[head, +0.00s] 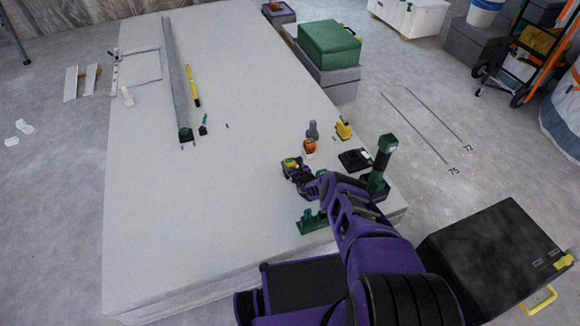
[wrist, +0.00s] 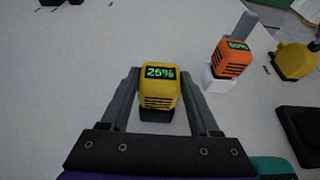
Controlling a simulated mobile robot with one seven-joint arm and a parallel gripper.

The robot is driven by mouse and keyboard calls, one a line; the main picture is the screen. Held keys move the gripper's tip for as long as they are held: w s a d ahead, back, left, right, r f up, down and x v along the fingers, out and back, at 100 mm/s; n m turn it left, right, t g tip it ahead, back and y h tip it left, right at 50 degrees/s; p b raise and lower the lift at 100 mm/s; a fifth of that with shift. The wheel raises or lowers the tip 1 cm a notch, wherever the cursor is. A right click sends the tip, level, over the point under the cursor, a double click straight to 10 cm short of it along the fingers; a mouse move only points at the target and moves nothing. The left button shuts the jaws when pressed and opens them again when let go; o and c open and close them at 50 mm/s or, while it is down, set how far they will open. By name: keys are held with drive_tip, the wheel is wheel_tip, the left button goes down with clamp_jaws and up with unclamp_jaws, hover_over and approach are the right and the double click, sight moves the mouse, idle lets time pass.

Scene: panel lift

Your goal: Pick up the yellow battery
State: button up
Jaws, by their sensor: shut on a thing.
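In the head view the yellow battery (head: 291,163) shows at the end of my gripper (head: 293,168), over the right part of the large pale panel stack (head: 220,215). I cannot tell whether the battery's base touches the panel.
An orange battery (wrist: 231,58) reading 60% stands on a white base close to the right. Beyond it are a yellow item (head: 343,130) and a black flat item (head: 355,159). A green item (head: 312,221) lies near the front edge.

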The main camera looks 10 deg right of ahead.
drive_tip(key=shift+w+r, duration=0.1)
drive_tip(key=shift+r, duration=0.05)
clamp_jaws()
wheel_tip(320, 180, up, 10)
drive_tip(key=p, duration=0.6)
